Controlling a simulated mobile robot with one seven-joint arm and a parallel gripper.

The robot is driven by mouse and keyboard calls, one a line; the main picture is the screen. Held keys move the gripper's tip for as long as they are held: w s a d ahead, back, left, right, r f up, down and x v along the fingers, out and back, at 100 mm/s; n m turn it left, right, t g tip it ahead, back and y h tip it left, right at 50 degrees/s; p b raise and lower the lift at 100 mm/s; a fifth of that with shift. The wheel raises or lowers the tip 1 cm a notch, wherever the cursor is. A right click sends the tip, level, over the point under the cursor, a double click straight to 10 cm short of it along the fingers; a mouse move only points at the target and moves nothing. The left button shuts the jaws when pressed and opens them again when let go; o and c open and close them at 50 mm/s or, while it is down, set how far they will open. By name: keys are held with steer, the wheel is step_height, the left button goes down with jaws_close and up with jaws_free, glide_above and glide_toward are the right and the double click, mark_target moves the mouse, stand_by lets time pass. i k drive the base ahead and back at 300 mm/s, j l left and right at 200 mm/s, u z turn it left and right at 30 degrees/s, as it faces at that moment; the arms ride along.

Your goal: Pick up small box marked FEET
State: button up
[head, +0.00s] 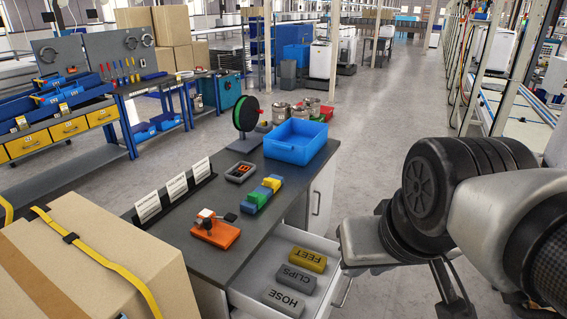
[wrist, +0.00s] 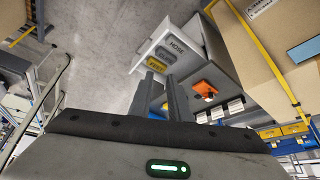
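The small yellow box marked FEET (head: 307,260) lies in the open white drawer (head: 335,247) under the dark worktop. It is the farthest of three boxes in a row, behind the grey CLIPS box (head: 295,278) and the grey HOSE box (head: 283,301). In the wrist view the yellow box (wrist: 155,65) shows small, beyond my fingertips. My gripper (wrist: 160,78) has its two dark fingers apart with nothing between them. It is clear of the drawer and the boxes; in the head view my arm is at the right.
The worktop (head: 225,230) above the drawer holds a blue bin (head: 296,141), an orange device (head: 215,232), coloured blocks (head: 262,194) and a cable reel (head: 245,115). A large cardboard box (head: 100,255) stands at the front left. Open floor (head: 385,130) lies behind and right of the cabinet.

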mark_target(307, 260)
steer(key=k, duration=0.3)
steer(key=k+u, duration=0.2)
steer(key=u, duration=0.25)
steer(key=k+j+u, duration=0.1)
steer(key=u, duration=0.4)
steer(key=l+u, duration=0.15)
steer(key=u, duration=0.2)
steer(key=l+u, duration=0.2)
steer(key=u, duration=0.15)
steer(key=l+u, duration=0.2)
steer(key=u, duration=0.15)
steer(key=l, duration=3.8)
